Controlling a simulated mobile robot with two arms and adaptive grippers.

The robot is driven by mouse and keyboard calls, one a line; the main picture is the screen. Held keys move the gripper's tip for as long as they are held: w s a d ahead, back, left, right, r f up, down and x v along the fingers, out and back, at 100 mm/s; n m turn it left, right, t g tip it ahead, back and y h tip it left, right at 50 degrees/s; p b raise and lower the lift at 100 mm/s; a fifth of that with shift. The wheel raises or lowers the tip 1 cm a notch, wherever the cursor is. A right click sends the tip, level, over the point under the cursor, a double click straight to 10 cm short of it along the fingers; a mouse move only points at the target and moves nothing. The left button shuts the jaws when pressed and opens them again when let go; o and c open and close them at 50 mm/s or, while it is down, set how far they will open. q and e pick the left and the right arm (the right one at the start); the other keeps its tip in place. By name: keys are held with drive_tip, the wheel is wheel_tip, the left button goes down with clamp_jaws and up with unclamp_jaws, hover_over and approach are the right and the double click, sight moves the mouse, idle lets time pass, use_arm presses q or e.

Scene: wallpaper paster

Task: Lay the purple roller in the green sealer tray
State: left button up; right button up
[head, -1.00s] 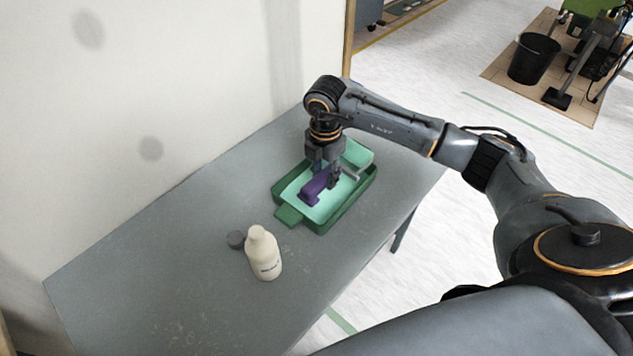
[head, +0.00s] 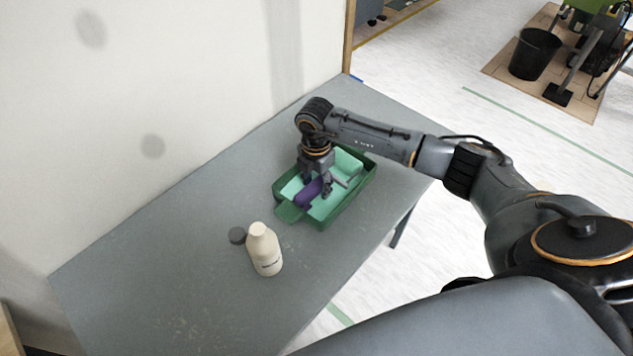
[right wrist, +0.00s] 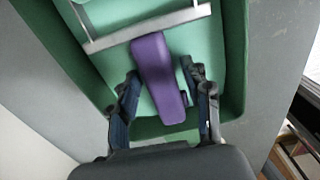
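In the right wrist view the purple handle (right wrist: 157,72) lies between the fingers of my right gripper (right wrist: 161,72). In the head view my right gripper (head: 317,186) reaches down into the tray from above. The contact under the handle is hidden. My left gripper is not in view.
A pale wall (head: 190,90) runs along the table's back edge. The near left part of the table is clear.

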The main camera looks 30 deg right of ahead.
sight(317, 183)
drive_tip(key=shift+r, duration=0.15)
wheel_tip(317, 183, up, 12)
drive_tip(key=b, duration=0.1)
drive_tip(key=shift+b, duration=0.4)
idle(0.6)
